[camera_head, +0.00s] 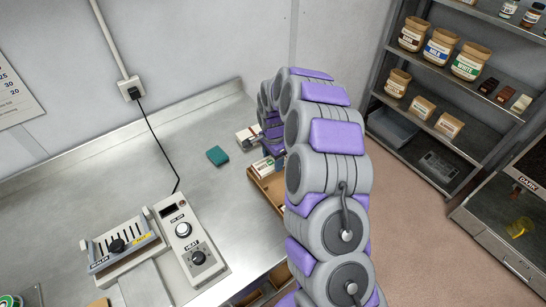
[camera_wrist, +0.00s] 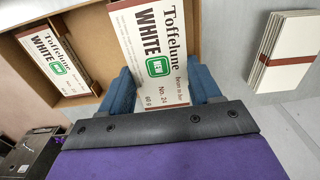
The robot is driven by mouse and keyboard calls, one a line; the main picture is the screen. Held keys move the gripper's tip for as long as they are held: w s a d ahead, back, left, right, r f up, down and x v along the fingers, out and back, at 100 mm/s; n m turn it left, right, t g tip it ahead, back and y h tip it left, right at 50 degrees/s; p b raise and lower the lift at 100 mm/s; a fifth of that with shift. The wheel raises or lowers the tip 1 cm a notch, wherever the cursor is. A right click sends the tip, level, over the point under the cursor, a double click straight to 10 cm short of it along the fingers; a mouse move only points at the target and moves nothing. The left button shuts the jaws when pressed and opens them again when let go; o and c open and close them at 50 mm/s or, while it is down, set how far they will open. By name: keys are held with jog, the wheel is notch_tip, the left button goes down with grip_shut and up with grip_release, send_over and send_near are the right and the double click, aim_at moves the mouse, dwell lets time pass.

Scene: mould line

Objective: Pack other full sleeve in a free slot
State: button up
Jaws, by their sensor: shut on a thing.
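My gripper (camera_wrist: 163,88) is shut on a white Toffelune sleeve (camera_wrist: 152,40) with brown lettering and a green "NEW" patch, its blue fingers on either side. The held sleeve overlaps the brown carton (camera_wrist: 95,14) in the wrist view; its far end is cut off, and I cannot tell whether it is inside or above. Another Toffelune sleeve (camera_wrist: 52,55) lies in the carton to the left. In the head view the carton (camera_head: 259,188) stands at the bench's right edge, partly behind my arm. A white sleeve with a green patch (camera_head: 262,165) shows at its far end.
A stack of white cards with a brown band (camera_wrist: 285,50) lies right of the carton in the wrist view. A teal block (camera_head: 217,156) lies on the bench (camera_head: 130,180). A sealer (camera_head: 123,244) and a heat control box (camera_head: 187,240) stand nearer. Shelves (camera_head: 430,85) stand at right.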

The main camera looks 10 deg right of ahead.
aim_at(274, 174)
jog(key=shift+d+f+b, duration=0.15)
jog(key=shift+f+b, duration=0.1)
jog(key=shift+f, duration=0.7)
jog(key=shift+d+f+b, duration=0.15)
jog(key=shift+f+b, duration=0.05)
jog(key=shift+f, duration=0.7)
jog(key=shift+a+f, duration=0.2)
jog(key=shift+f, duration=0.6)
jog(key=shift+d, duration=0.1)
jog(key=shift+f+p, duration=0.2)
jog(key=shift+p, duration=0.2)
jog(key=o, duration=1.1)
jog(key=shift+c, duration=0.2)
notch_tip(274, 174, up, 17)
jog(key=p, duration=0.1)
jog(key=shift+r, duration=0.2)
